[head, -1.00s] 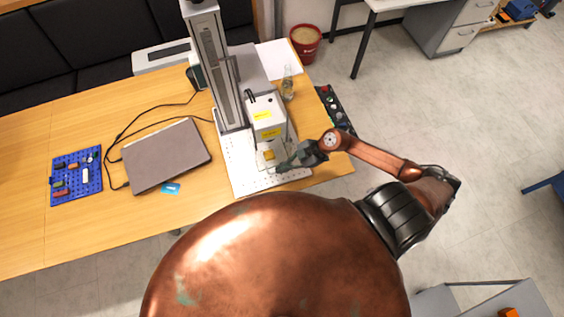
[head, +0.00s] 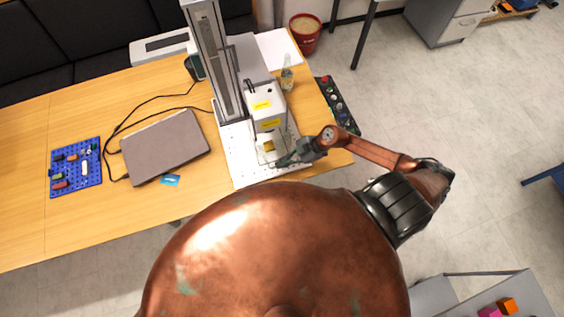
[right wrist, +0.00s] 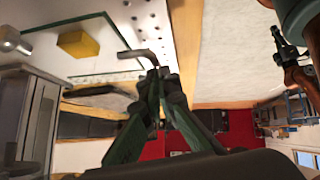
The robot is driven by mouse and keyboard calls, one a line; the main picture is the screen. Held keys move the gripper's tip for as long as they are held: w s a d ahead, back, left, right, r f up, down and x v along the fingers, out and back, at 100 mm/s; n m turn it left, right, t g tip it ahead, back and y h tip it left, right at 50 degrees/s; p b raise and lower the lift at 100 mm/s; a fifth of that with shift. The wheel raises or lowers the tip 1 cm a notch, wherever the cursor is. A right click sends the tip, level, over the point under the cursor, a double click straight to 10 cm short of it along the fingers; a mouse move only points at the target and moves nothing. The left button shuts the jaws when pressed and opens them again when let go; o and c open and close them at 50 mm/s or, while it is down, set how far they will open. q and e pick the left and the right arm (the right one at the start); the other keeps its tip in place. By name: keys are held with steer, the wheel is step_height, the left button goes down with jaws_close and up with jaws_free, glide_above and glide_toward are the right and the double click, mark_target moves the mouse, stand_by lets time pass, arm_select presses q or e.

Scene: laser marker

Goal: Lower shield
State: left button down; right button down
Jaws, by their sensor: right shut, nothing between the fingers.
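The laser marker stands on the table, with a tall grey column (head: 212,60), a white head (head: 264,103) with yellow labels, and a white perforated base plate (head: 240,170). A yellow block (head: 268,146) lies under the head; it also shows in the right wrist view (right wrist: 78,44). A clear shield pane (right wrist: 85,15) shows in the right wrist view, with a bent metal handle (right wrist: 137,53) beside it. My right gripper (head: 281,162) is shut and empty at the front of the marker. Its fingertips (right wrist: 157,78) are close to the handle; contact is unclear. My left gripper is out of view.
A control box (head: 340,108) with buttons stands at the table's right edge, near my right forearm. A bottle (head: 287,77) is behind it. A closed laptop (head: 165,148), cables and a blue pegboard (head: 76,168) lie to the left.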

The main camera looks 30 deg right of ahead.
steer(key=a+r+p+v, duration=0.2)
steer(key=v, duration=1)
steer(key=shift+d+r+p, duration=0.25)
steer(key=shift+d+p, duration=0.05)
steer(key=shift+p, duration=0.05)
steer(key=shift+w, duration=0.1)
